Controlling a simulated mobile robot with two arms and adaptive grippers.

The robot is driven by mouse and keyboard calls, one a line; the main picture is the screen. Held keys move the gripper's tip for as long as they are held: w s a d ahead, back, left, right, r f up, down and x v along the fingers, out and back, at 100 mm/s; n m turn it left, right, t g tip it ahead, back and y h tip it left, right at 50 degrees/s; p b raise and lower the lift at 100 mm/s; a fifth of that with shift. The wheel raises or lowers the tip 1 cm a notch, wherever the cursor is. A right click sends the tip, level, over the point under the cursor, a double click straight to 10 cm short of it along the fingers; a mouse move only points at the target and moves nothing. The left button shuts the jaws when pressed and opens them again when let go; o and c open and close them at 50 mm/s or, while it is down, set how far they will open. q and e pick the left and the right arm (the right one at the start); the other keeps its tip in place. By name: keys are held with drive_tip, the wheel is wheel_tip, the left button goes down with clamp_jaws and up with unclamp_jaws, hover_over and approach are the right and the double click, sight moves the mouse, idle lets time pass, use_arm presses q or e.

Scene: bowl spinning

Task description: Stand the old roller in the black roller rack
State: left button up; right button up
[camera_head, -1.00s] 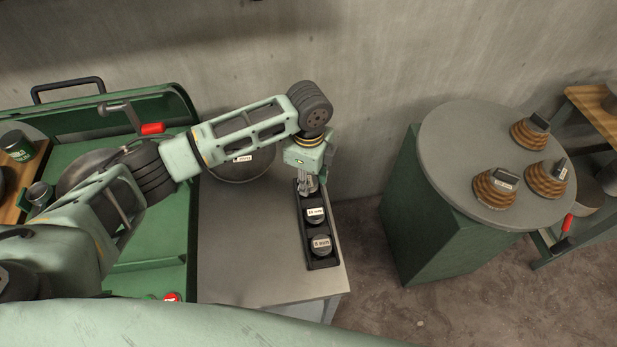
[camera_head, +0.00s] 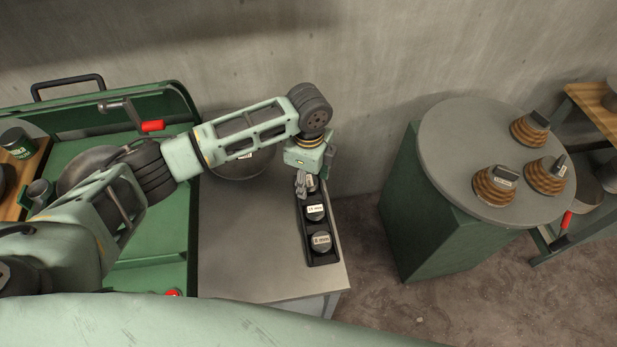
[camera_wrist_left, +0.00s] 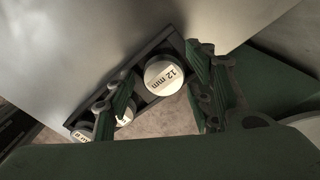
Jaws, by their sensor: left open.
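The black roller rack (camera_head: 322,259) lies along the right edge of the grey bench top. Three rollers show in its row: one marked 8 mm (camera_head: 320,241) at the near end, one marked 15 mm (camera_head: 315,212) in the middle, and one at the far end, marked 12 mm (camera_wrist_left: 164,76) in the left wrist view. The 12 mm roller appears to stand upright in the far place, label up. My left gripper (camera_head: 306,186) is low over that far end. Its open fingers are on either side of the 12 mm roller. My right gripper is out of view.
A dark bowl (camera_head: 236,163) sits behind my left arm. The bench top (camera_head: 255,240) is clear in front.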

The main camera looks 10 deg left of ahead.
sight(309, 182)
use_arm(q)
wheel_tip(309, 182, up, 12)
drive_tip(key=b, duration=0.3)
drive_tip(key=shift+r, duration=0.15)
